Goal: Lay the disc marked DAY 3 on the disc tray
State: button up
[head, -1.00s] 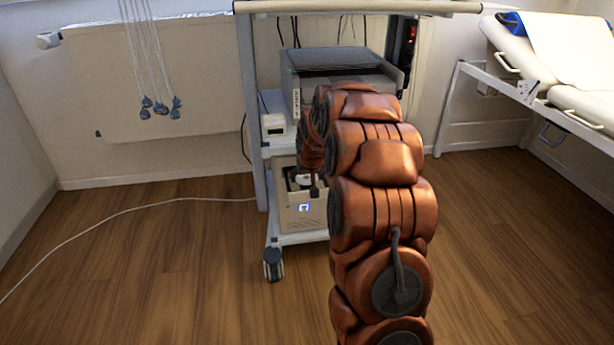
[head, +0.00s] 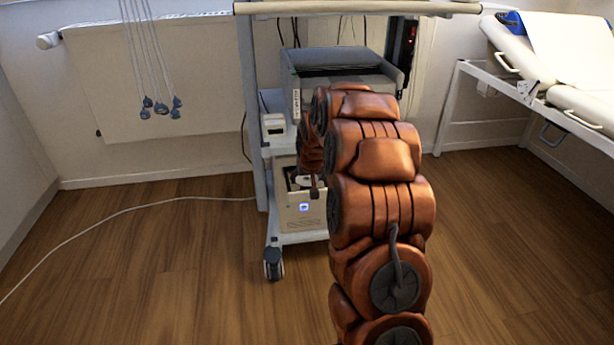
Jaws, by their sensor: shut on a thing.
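My gripper (head: 314,189) shows as a small dark shape below my copper-coloured arm, low in front of the trolley. It is shut on a disc, but my arm hides most of the hold. A pale, flat shape (head: 301,182) lies beside the gripper at the dark opening of a beige machine (head: 301,215). I cannot tell whether this shape is the disc, the disc tray or both. The writing DAY 3 cannot be read. The gap between gripper and machine cannot be judged.
The machine stands on the lower shelf of a wheeled trolley (head: 254,125). A grey device (head: 345,68) and a small white box (head: 274,126) are higher up. A couch (head: 560,75) is at right. A white cable (head: 130,208) crosses the floor at left.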

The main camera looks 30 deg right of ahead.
jog(key=shift+f, duration=0.15)
jog(key=o, duration=0.8)
